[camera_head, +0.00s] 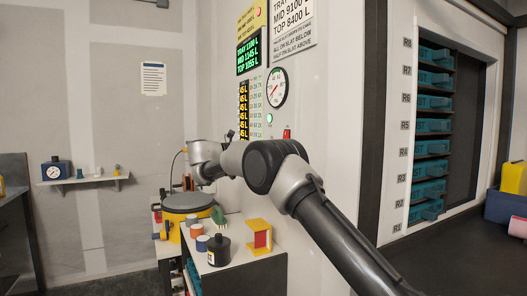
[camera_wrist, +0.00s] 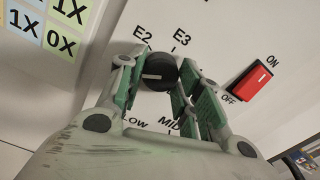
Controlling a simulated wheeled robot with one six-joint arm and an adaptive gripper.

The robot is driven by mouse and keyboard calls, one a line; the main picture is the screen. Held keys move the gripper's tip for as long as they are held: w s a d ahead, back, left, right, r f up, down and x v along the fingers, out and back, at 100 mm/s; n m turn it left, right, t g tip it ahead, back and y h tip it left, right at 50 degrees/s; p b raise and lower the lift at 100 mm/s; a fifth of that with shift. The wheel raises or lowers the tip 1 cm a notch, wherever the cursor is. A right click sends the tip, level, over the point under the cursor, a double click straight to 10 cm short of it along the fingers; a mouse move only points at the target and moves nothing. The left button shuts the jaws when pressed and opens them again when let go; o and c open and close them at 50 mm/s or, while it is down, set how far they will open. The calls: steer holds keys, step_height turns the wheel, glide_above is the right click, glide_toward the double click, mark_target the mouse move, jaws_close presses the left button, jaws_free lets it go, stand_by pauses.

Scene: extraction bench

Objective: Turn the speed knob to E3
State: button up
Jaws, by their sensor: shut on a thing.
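The speed knob (camera_wrist: 161,72) is a round black knob with a short white mark on a pale panel. In the wrist view it sits between the fingers of my gripper (camera_wrist: 158,78), which are shut on it. Labels E2, E3, LOW and MID stand around it; E2 and E3 are above it, LOW and MID below. The white mark lies nearly level on the knob's left part, not lined up with the E3 label (camera_wrist: 182,36). In the head view my arm hides the knob.
A red ON/OFF switch (camera_wrist: 251,83) is on the panel right of the knob. A number chart (camera_wrist: 48,25) is at upper left. In the head view, a round gauge (camera_head: 277,87) is above my arm, and a bench with a black bottle (camera_head: 219,252) and a yellow-red holder (camera_head: 259,237) is below.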

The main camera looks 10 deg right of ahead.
steer(key=m, duration=2.3)
steer(key=shift+w, duration=0.1)
steer(key=shift+m, duration=0.3)
stand_by(0.3)
steer(key=o, duration=1)
steer(key=shift+a+r, duration=0.1)
